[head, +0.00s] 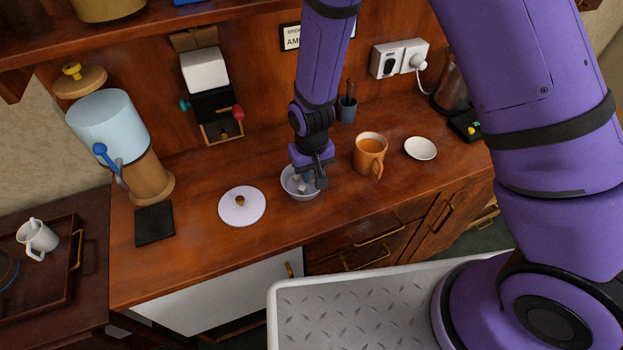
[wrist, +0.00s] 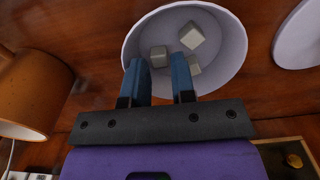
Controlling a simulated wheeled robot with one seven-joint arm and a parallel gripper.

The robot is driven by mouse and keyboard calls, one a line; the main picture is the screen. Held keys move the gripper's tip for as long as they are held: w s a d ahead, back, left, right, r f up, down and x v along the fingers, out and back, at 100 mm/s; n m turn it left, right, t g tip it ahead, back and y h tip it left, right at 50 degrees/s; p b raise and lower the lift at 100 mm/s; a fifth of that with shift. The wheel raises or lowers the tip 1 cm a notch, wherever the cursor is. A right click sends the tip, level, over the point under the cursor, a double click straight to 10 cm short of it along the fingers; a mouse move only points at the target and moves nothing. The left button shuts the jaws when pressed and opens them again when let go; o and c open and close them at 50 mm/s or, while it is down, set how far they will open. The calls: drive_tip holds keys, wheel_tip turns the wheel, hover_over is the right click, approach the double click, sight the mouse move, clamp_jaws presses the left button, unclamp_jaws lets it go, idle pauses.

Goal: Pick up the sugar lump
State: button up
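A pale bowl (head: 287,190) stands on the wooden counter with small whitish sugar lumps in it; it also shows in the wrist view (wrist: 136,36). The wrist view shows three lumps: one sugar lump (wrist: 158,56) in line with the gap between my fingers, a tilted one (wrist: 192,36) up and right, and one (wrist: 195,67) partly hidden behind the right finger. My gripper (wrist: 159,61) is open, with blue fingers apart and nothing held. In the head view my gripper (head: 312,183) points down over the bowl and hides part of it. Its exact height above the lumps is unclear.
An orange mug (head: 369,156) of drink stands close right of the bowl, with a white saucer (head: 420,148) beyond. A white lid (head: 242,208) with a knob lies to the left. A dark cup (head: 347,110) stands behind. The counter's front strip is clear.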

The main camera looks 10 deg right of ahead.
drive_tip(key=shift+f, duration=0.8)
clamp_jaws()
drive_tip(key=shift+r, duration=0.1)
